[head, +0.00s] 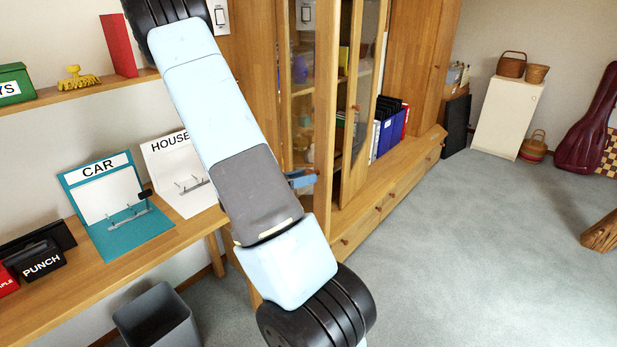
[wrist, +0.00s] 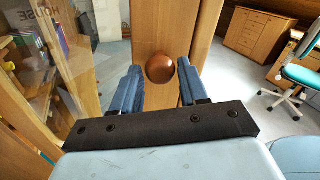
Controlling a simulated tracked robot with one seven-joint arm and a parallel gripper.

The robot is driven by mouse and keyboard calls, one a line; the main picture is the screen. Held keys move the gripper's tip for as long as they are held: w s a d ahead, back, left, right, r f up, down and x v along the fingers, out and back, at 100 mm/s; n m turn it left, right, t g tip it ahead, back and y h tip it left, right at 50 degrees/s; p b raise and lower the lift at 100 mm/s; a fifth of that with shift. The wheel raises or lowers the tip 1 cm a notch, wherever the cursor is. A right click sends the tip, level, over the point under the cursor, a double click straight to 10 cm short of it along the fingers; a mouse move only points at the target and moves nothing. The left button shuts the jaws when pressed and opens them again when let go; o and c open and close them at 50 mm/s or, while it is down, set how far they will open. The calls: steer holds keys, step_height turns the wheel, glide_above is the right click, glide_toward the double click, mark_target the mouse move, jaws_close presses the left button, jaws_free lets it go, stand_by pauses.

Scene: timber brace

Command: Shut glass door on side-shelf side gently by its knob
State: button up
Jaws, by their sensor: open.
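The glass door on the side-shelf side (head: 325,110) stands ajar on the wooden cabinet, its wooden edge towards me. In the wrist view its wooden frame (wrist: 163,25) rises straight ahead, with glass (wrist: 70,45) to the left. A round brown knob (wrist: 160,69) sits on that frame, between the two blue fingers of my gripper (wrist: 158,80). The fingers are apart, one on each side of the knob; I cannot tell whether either touches it. In the head view my gripper (head: 302,178) shows only as a blue part beside the door; my arm hides the rest.
A second glass door (head: 361,95) also stands ajar to the right, near blue binders (head: 385,135). Drawers (head: 370,215) run below. A desk (head: 110,275) with signed stands and a grey bin (head: 157,318) are at left.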

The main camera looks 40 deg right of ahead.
steer(key=shift+x, duration=0.8)
jaws_close()
